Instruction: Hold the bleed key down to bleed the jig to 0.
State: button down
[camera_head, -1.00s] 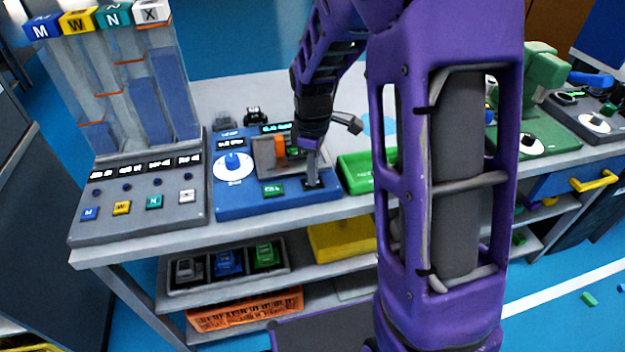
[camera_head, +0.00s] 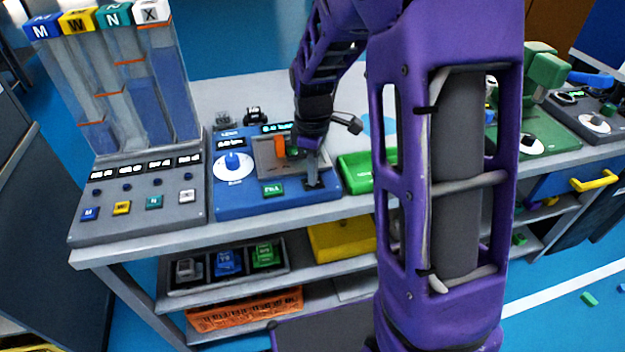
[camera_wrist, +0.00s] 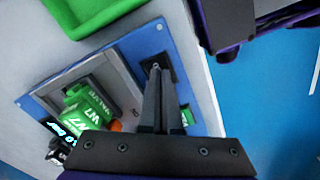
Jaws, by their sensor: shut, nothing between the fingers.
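A green valve block marked W7 (camera_wrist: 88,110) sits in the jig's grey recess, beside an orange part (camera_head: 280,147). My gripper (camera_head: 313,180) is shut and empty, its tips pointing down at the dark bleed key (camera_wrist: 150,64). The tips (camera_wrist: 157,72) appear to touch the key; its travel is hidden.
A grey panel with lettered keys (camera_head: 135,225) and tall clear tubes (camera_head: 150,90) stands left of the jig. A green tray (camera_head: 355,172) lies close on the right. A green machine (camera_head: 540,115) is farther right. Bins sit on the shelf below.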

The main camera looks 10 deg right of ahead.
notch_tip(320, 180, up, 7)
jog(key=p, duration=0.5)
jog(key=shift+f, duration=0.3)
